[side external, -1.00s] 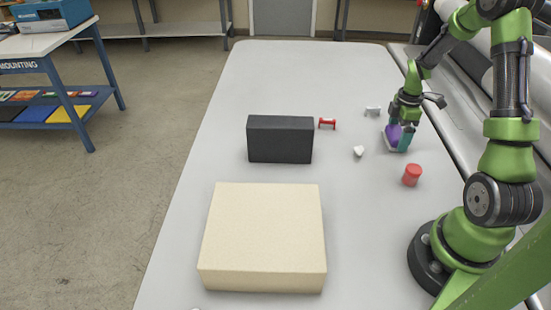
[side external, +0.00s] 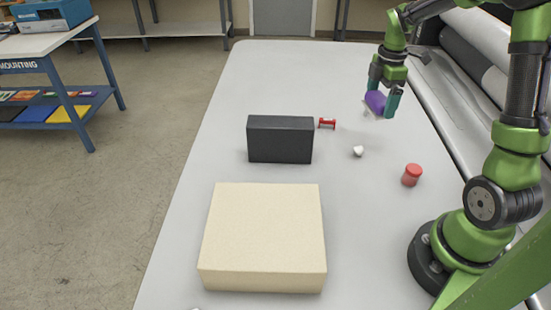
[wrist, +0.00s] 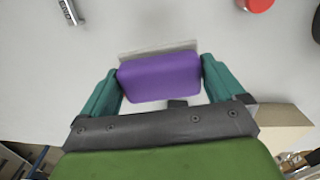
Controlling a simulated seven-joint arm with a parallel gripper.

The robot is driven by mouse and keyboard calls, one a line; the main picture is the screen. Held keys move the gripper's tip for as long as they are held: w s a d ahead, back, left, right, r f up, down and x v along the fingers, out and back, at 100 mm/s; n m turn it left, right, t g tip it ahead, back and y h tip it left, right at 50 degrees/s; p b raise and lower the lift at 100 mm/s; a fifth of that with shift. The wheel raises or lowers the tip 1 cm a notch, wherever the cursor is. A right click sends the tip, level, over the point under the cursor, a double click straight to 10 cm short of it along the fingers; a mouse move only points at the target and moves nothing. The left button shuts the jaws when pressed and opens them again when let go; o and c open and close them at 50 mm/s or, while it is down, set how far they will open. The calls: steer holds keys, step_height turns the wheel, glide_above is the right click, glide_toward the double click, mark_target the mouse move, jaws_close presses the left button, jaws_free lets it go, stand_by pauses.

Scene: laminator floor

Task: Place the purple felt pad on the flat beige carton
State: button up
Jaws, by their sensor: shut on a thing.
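The purple felt pad (side external: 376,102) is held off the table at the far right in the side view. It also shows in the wrist view (wrist: 160,77), with a pale grey layer along its far edge. My gripper (side external: 383,98) is shut on the pad, with one teal finger at each end of it. The flat beige carton (side external: 262,235) lies at the front of the table, well to the near left of my gripper. Its top is bare.
A dark upright box (side external: 280,139) stands behind the carton, between it and the far table. A red spool-like piece (side external: 327,123), a small white piece (side external: 358,151) and a red cylinder (side external: 412,175) lie on the table.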

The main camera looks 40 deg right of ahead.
steer(key=s+a+r+n, duration=0.15)
steer(key=a+n, duration=0.25)
steer(key=a, duration=0.8)
steer(key=a+r+n, duration=0.2)
steer(key=a+n, duration=0.1)
steer(key=a, duration=0.8)
steer(key=s+a+f+n, duration=0.2)
steer(key=s+a+n, duration=0.6)
steer(key=s+a, duration=0.5)
glide_above(265, 220)
steer(key=shift+f, duration=2.2)
